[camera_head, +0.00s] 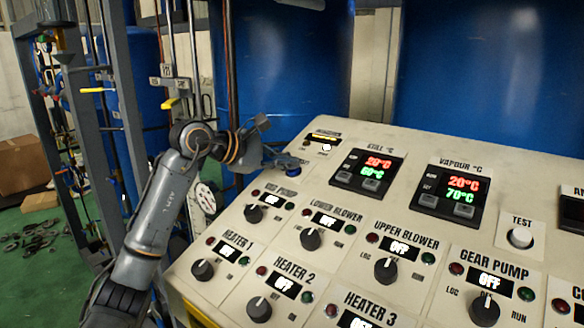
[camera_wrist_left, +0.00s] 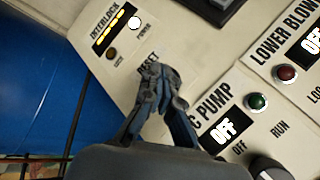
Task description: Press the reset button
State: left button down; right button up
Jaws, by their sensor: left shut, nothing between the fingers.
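The slanted white control panel (camera_head: 320,190) fills the lower right of the head view. My left gripper (camera_head: 294,163) is at the panel's far left corner, below the interlock display (camera_head: 325,136) and above the vac pump section. In the left wrist view my left gripper (camera_wrist_left: 157,70) is shut and empty, its fingertips together at the partly covered RESET label (camera_wrist_left: 147,62). The reset button itself is hidden behind the fingers. I cannot tell whether the fingertips touch the panel. My right gripper is not in view.
The vac pump knob (camera_head: 254,213) and the lower blower knob (camera_head: 311,238) stand near my left gripper. A white test button (camera_head: 520,237) is farther right. Blue tanks (camera_head: 290,70) stand behind the panel, and a grey metal frame (camera_head: 120,110) stands at the left.

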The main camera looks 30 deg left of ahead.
pick_arm(q)
jog(key=shift+r, duration=0.1)
dwell(0.3)
jog(key=shift+s+r+p, duration=0.1)
jog(key=shift+r+p, duration=0.4)
jog(key=shift+r, duration=0.15)
jog(key=r, duration=0.1)
jog(key=s+r+p, duration=0.1)
jog(key=r, duration=0.1)
jog(key=s+r+p, duration=0.1)
jog(key=shift+a+r, duration=0.1)
jog(key=shift+r, duration=0.1)
dwell(0.4)
